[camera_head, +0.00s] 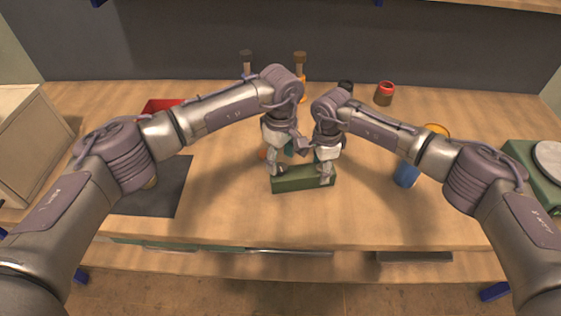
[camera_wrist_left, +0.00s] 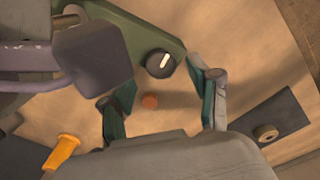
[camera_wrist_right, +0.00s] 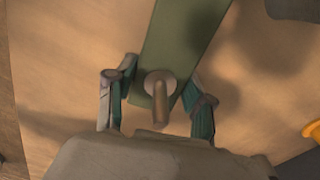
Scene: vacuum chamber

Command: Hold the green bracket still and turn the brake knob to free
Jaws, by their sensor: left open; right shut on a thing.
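The green bracket (camera_head: 303,183) lies on the table near its front edge, below both grippers. In the left wrist view a round black brake knob (camera_wrist_left: 160,65) with a white pointer mark sits on the bracket's end (camera_wrist_left: 125,30). My left gripper (camera_head: 273,172) is open, its fingers spread on either side of the knob's line, with the knob just beyond the fingertips. My right gripper (camera_head: 326,177) is shut on the bracket's other end, where a round post (camera_wrist_right: 160,100) shows between its fingers in the right wrist view. The head view hides the knob behind my left gripper.
A dark mat (camera_head: 172,190) and red tray (camera_head: 160,104) lie left. A blue cup (camera_head: 407,174) stands right of my right gripper. A red-topped can (camera_head: 384,94) stands at the back. The front table strip is clear.

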